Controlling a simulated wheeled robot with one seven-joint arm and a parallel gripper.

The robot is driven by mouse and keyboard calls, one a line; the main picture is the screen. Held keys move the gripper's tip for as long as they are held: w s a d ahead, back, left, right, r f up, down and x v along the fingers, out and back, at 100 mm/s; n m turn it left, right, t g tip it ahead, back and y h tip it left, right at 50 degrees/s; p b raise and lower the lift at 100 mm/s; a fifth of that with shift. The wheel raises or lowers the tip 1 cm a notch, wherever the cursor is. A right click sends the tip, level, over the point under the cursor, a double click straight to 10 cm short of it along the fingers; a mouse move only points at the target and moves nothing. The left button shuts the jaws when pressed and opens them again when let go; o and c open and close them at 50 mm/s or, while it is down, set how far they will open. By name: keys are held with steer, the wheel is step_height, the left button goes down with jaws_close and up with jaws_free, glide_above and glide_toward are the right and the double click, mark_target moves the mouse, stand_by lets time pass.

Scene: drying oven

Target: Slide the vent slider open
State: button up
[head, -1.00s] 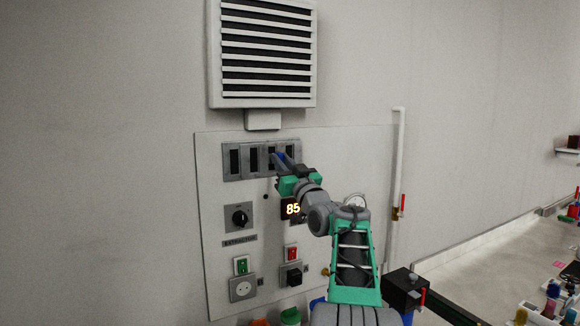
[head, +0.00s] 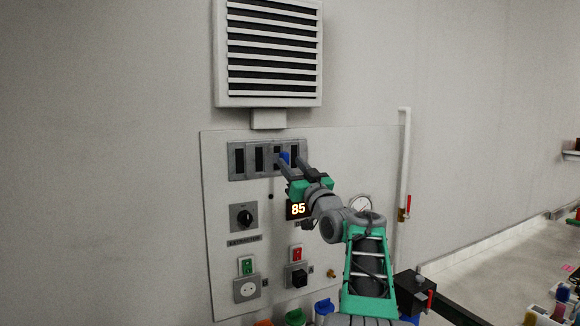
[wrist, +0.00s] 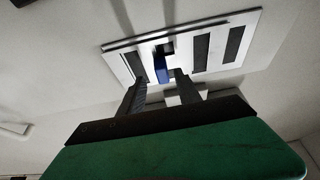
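The vent slider plate (head: 249,161) is a grey strip with several dark upright slots, high on the wall panel below the vent. A blue slider knob (head: 285,157) sits in one of the right-hand slots. In the wrist view the blue knob (wrist: 162,70) stands out of its slot, with a dark gap above it, on the pale slider plate (wrist: 217,46). My gripper (head: 291,161) is open, its two fingers pointing at the plate. In the wrist view the gripper (wrist: 160,88) has one fingertip on each side of the knob's line; I cannot tell if either touches it.
The white louvred vent (head: 268,52) is above the panel (head: 220,190). Below the slider are a black rotary knob (head: 243,217), a display reading 85 (head: 298,209), switches and sockets. A pipe with a red-handled valve (head: 404,208) stands at the right. The wall at left is clear.

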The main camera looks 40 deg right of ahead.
steer(key=b+v, duration=0.1)
steer(key=v, duration=0.4)
steer(key=shift+s+b, duration=0.15)
steer(key=shift+b, duration=0.2)
